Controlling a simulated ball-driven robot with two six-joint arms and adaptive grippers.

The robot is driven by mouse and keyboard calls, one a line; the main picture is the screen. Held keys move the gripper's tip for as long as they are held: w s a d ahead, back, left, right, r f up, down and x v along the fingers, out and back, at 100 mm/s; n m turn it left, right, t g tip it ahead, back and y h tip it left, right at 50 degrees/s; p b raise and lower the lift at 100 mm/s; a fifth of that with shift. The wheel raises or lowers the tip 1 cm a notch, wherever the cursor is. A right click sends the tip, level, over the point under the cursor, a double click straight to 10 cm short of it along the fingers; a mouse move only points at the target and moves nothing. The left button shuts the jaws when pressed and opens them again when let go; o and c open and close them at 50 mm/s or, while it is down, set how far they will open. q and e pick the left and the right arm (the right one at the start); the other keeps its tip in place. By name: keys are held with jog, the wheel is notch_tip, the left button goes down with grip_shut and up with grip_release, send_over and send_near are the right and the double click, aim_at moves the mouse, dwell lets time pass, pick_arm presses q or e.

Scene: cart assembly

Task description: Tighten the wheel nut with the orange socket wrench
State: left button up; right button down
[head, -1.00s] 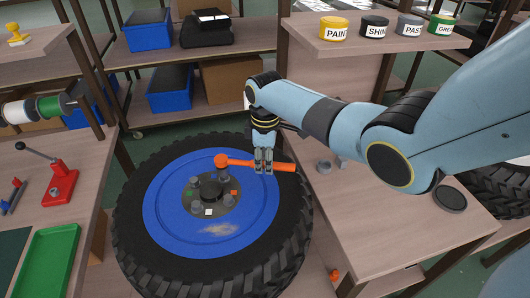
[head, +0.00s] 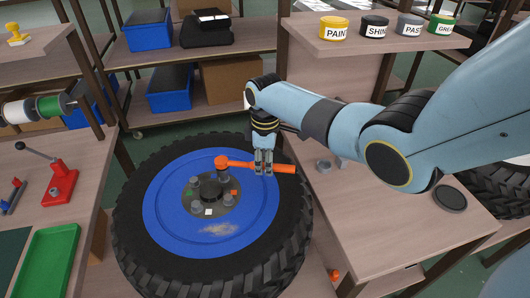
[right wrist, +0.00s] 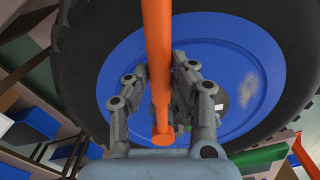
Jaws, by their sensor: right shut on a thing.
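The orange socket wrench (head: 283,167) lies roughly level above the wheel's blue rim (head: 164,221). My right gripper (head: 264,172) is shut on its handle. In the right wrist view the orange shaft (right wrist: 158,48) runs between my right gripper's fingers (right wrist: 165,78). The wrench's round head is at the left end, just above the upper right wheel nut (head: 223,180); I cannot tell whether the socket sits on it. Other grey nuts (head: 197,206) surround the dark hub (head: 210,187). My left gripper is not in view.
A wooden table (head: 365,225) stands right of the black tyre (head: 134,245), with small grey parts and a dark round lid (head: 450,198). A left bench holds a green tray (head: 48,262) and a red lever tool (head: 60,187). Shelves with blue bins (head: 170,88) stand behind.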

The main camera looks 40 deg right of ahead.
jog(key=shift+f+b, duration=0.65)
jog(key=shift+f, duration=0.3)
jog(key=shift+r, duration=0.1)
